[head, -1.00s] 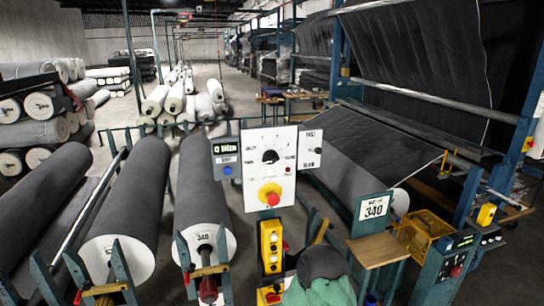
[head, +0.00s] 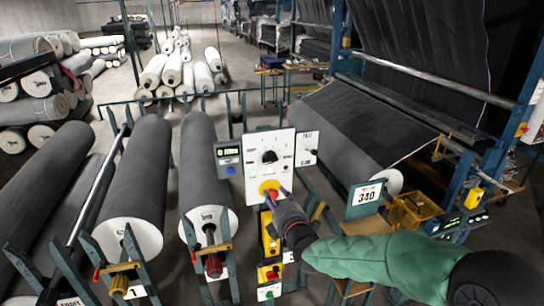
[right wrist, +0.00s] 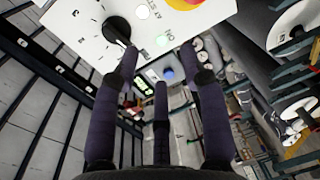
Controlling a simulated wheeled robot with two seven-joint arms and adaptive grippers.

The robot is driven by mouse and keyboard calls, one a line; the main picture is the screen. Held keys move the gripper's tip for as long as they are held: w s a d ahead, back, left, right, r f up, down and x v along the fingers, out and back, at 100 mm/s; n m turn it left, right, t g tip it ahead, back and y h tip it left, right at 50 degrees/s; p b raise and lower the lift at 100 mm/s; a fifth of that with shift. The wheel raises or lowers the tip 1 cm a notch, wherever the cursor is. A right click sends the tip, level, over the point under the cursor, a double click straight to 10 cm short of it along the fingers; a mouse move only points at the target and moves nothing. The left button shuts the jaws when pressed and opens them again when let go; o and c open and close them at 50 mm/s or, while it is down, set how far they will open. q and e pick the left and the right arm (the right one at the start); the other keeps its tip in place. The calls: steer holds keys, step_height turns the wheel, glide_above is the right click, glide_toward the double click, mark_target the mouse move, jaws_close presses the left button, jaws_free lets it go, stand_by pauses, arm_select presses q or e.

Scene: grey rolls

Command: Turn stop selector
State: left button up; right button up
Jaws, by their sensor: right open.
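The stop selector is a black round knob (head: 270,157) on the upright white panel (head: 253,178), with marks around it. In the right wrist view the knob (right wrist: 117,30) shows large at the upper left, with a white pointer line. My right gripper (head: 276,199) is in front of the panel's lower part, below the knob and close to the red stop button (head: 269,188) on its yellow base. In the right wrist view my right gripper (right wrist: 163,70) has its dark fingers spread, with nothing between them. One fingertip overlaps the knob's edge; I cannot tell whether it touches.
A grey box with a green display and blue button (head: 229,158) adjoins the panel's left side. A yellow button box (head: 270,242) hangs below. A "340" sign (head: 366,194) stands at right, near my arm.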

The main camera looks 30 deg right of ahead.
steer(key=n+t+h, duration=0.1)
glide_toward(271, 161)
steer(key=p+x, duration=0.2)
steer(key=x, duration=0.6)
steer(key=shift+w, duration=0.35)
jaws_close()
